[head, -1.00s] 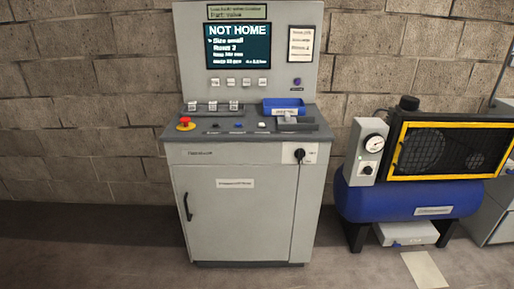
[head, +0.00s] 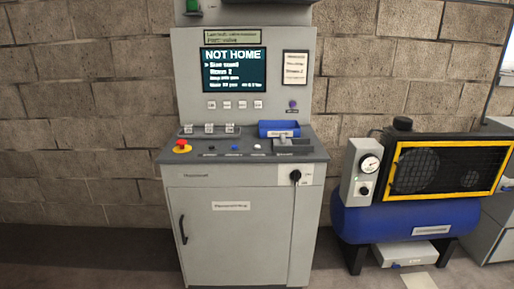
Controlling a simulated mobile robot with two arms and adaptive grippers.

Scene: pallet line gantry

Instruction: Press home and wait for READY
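A grey control cabinet (head: 222,240) stands against the block wall in the middle of the head view. Its screen (head: 234,70) reads NOT HOME in large letters, with smaller lines below. A row of small buttons (head: 235,104) sits under the screen. The sloping desk (head: 190,157) carries a red emergency stop (head: 182,146) on a yellow base, a row of small coloured buttons (head: 235,152) and several small switches (head: 208,129). The button labels are too small to read. Neither of my grippers shows.
A black rotary switch (head: 295,177) is on the cabinet's front. A blue compressor tank (head: 400,222) with a yellow-framed guard (head: 450,170) and gauge box (head: 361,172) stands to the right. The floor left of the cabinet looks clear.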

